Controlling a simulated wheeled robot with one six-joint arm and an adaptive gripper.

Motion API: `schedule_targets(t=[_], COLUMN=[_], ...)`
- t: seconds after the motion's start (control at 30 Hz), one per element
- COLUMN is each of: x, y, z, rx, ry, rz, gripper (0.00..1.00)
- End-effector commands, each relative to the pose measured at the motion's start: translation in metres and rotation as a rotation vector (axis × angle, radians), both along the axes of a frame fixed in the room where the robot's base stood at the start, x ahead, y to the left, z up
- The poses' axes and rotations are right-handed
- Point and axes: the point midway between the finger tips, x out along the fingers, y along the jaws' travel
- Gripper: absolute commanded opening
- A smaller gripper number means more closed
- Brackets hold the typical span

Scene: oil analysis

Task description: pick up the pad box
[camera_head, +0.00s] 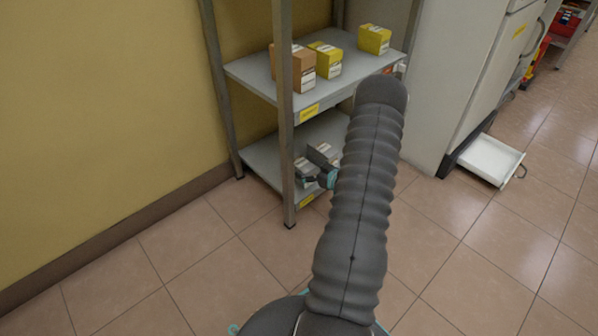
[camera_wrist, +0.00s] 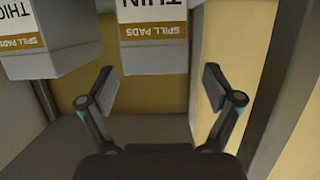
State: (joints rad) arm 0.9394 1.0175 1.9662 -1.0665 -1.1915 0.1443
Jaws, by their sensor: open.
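In the wrist view, a white-and-tan pad box marked "THIN" and "SPILL PADS" (camera_wrist: 153,28) is at the top middle. A second box marked "SPILL PADS" (camera_wrist: 30,45), with its upper word partly cut off, is at the top left. My gripper (camera_wrist: 159,90) is open and empty, its fingers low on either side of the THIN box's column in the picture. In the head view, my gripper (camera_head: 314,166) is at the lower shelf, in front of pale boxes (camera_head: 328,150) that it and my arm partly hide.
The metal shelf rack (camera_head: 284,110) has a front post left of my gripper. The upper shelf (camera_head: 252,76) holds an orange box (camera_head: 300,70) and yellow boxes (camera_head: 374,39). A white cabinet (camera_head: 455,80) stands to the right, with a white tray (camera_head: 490,158) on the floor. Front floor is clear.

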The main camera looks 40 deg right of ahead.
Motion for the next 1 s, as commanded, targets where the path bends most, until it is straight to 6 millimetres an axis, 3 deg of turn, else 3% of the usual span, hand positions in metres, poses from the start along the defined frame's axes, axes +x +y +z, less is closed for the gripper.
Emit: schedule_targets(t=[0.17,0.5,0.83,1.0], x=[0.010,0.051,0.057,0.057], y=[0.000,0.000,-0.001,-0.001], z=[-0.003,-0.012,-0.013,-0.013], rx=[0.000,-0.001,0.000,0.000], ry=[0.000,0.000,0.000,0.000], rz=[0.000,0.001,-0.001,-0.001], gripper=[0.90,0.90,0.90,0.48])
